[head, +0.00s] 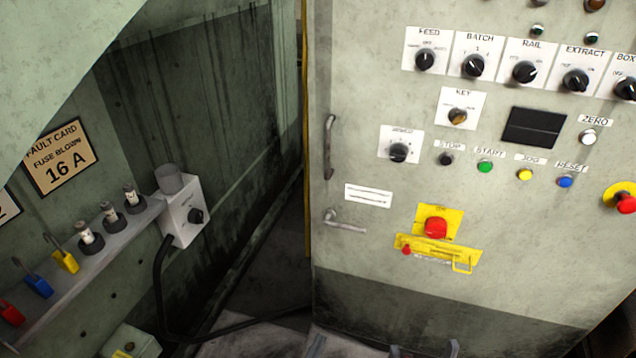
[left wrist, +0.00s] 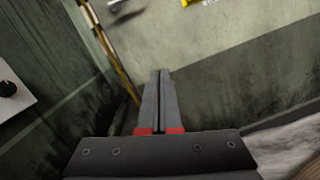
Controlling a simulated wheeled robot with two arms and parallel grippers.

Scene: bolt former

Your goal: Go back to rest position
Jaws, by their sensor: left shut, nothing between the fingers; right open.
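My left gripper (head: 317,346) shows only as a fingertip at the bottom edge of the head view. In the left wrist view its two grey fingers (left wrist: 160,75) lie together with nothing between them. They point at the pale cabinet wall and appear clear of it. My right gripper (head: 424,350) is open and empty, with two fingertips apart at the bottom edge of the head view. Most of both arms is out of view.
The control cabinet (head: 375,270) carries knobs, buttons and a red emergency stop (head: 436,227). Left, a shelf (head: 75,284) holds fuses and coloured padlocks, beside a grey switch box (head: 183,212) with a black cable (head: 161,290). A dark gap separates box and cabinet.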

